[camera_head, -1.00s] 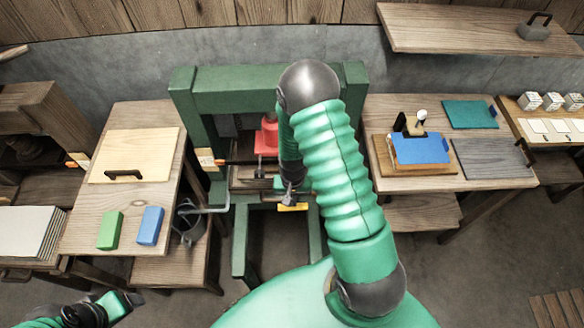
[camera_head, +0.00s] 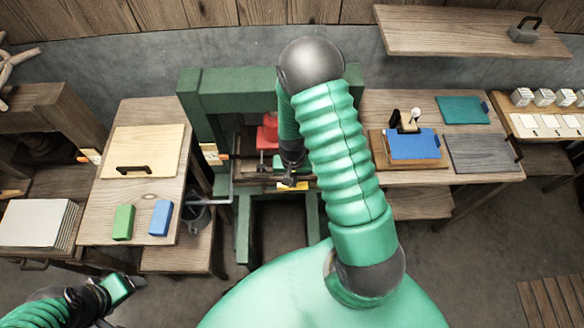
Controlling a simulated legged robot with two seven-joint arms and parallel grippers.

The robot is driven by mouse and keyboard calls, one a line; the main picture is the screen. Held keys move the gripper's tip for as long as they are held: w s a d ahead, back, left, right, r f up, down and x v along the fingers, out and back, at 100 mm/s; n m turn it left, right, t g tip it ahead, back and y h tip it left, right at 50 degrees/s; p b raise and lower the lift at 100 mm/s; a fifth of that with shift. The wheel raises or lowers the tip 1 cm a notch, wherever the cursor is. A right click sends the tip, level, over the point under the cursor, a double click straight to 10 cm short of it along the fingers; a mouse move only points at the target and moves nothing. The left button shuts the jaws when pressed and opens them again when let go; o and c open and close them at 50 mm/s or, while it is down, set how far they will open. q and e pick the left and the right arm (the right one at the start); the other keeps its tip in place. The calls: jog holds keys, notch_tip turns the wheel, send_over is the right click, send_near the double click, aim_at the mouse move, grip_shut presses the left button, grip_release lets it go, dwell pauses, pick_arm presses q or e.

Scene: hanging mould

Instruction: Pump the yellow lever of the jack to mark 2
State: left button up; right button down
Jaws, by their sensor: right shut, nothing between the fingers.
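The green press frame (camera_head: 245,88) stands against the back wall, with a red jack part (camera_head: 267,134) inside it. The yellow lever (camera_head: 294,186) shows as a short yellow piece low at the front of the frame. My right gripper (camera_head: 289,181) is shut and empty, right at the lever; whether it touches cannot be told. My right arm hides the right part of the frame. A pale mark plate (camera_head: 211,152) is on the frame's left post, its marks too small to read. My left gripper (camera_head: 126,290) is low at the left, away from the jack; its jaws are unclear.
A left table (camera_head: 110,210) holds a pale board (camera_head: 146,150), a green block (camera_head: 123,221) and a blue block (camera_head: 160,217). A right table (camera_head: 440,178) holds a blue pad (camera_head: 413,144). A grey bucket (camera_head: 196,215) stands left of the frame.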

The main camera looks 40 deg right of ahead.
notch_tip(320, 180, down, 14)
jog(key=b, duration=1)
notch_tip(320, 180, up, 16)
jog(key=p, duration=1.2)
jog(key=shift+f+p, duration=0.2)
jog(key=shift+p, duration=0.1)
jog(key=shift+f, duration=0.15)
notch_tip(320, 180, down, 5)
jog(key=b, duration=0.4)
notch_tip(320, 180, up, 5)
jog(key=p, duration=0.4)
jog(key=shift+w, duration=0.1)
notch_tip(320, 180, up, 6)
jog(key=p, duration=0.4)
